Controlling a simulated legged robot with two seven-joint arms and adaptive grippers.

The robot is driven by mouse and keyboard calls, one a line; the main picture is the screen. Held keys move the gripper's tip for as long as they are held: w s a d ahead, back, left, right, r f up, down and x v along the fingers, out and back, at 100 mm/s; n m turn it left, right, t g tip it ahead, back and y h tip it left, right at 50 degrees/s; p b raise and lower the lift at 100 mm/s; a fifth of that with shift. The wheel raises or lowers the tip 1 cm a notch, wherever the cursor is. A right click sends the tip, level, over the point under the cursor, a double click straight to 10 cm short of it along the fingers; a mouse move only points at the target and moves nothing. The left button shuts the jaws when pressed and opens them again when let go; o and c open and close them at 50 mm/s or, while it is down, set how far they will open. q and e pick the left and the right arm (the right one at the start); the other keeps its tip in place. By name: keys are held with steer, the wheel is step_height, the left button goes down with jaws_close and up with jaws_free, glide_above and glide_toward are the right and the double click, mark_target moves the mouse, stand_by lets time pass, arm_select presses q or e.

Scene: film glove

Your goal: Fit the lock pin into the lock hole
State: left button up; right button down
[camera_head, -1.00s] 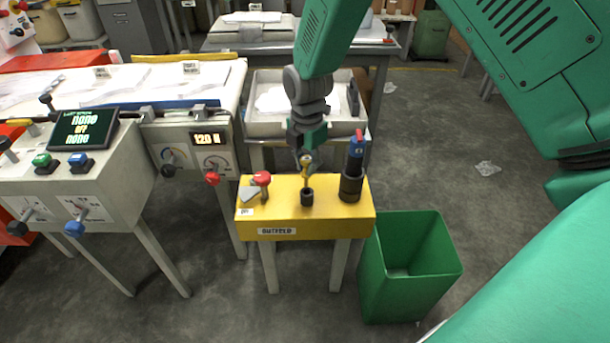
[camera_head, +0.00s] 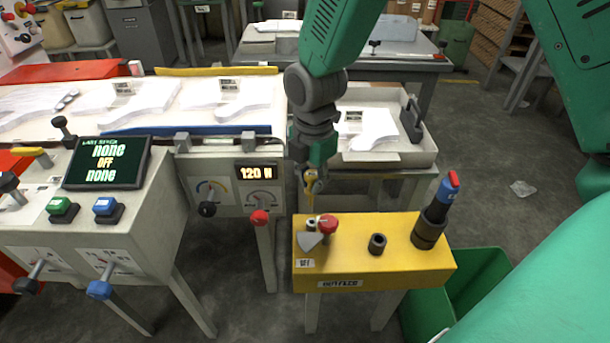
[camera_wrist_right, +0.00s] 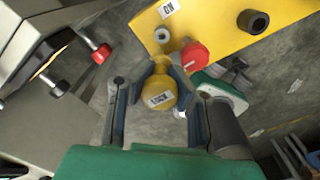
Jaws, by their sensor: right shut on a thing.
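The lock pin has a round yellow head with a "LOCK" label in the right wrist view (camera_wrist_right: 161,92). My right gripper (camera_wrist_right: 159,74) is shut on it. In the head view the gripper (camera_head: 311,178) holds the yellow pin (camera_head: 311,187) above the back left of the yellow box (camera_head: 345,262). A small ringed hole, seemingly the lock hole (camera_head: 311,224), sits beside the red knob (camera_head: 328,224). It also shows in the right wrist view (camera_wrist_right: 162,35), apart from the pin head. The pin's lower end is not clear. My left gripper is out of view.
An empty black socket (camera_head: 377,243) and a black cylinder with a blue and red top (camera_head: 434,215) stand on the yellow box. A grey pointed lever (camera_head: 310,240) lies by the red knob. A green bin (camera_head: 430,310) stands at right, a control console (camera_head: 105,225) at left.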

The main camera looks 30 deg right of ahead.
mark_target(312, 205)
steer(key=shift+s+d, duration=0.15)
steer(key=shift+d, duration=0.45)
steer(key=shift+a, duration=0.35)
steer(key=shift+a+r+p, duration=0.2)
steer(key=shift+a+p, duration=0.25)
steer(key=shift+p, duration=0.2)
steer(key=shift+a+f, duration=0.1)
steer(key=shift+f, duration=0.2)
steer(key=shift+f+b, duration=0.35)
steer(key=shift+d+f, duration=0.6)
steer(key=shift+f, duration=0.05)
steer(key=shift+d+f+b, duration=0.15)
steer(key=shift+f+b, duration=0.15)
steer(key=shift+f, duration=0.2)
steer(key=shift+a+f+b, duration=0.3)
steer(key=shift+a+f, duration=0.25)
steer(key=shift+f, duration=0.3)
steer(key=shift+d+f, duration=0.1)
steer(key=shift+f, duration=0.35)
steer(key=shift+d+f, duration=0.3)
steer(key=shift+f, duration=0.1)
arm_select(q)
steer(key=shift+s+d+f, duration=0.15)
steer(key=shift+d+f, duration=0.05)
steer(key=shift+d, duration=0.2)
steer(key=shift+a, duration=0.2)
arm_select(e)
steer(key=shift+a, duration=0.25)
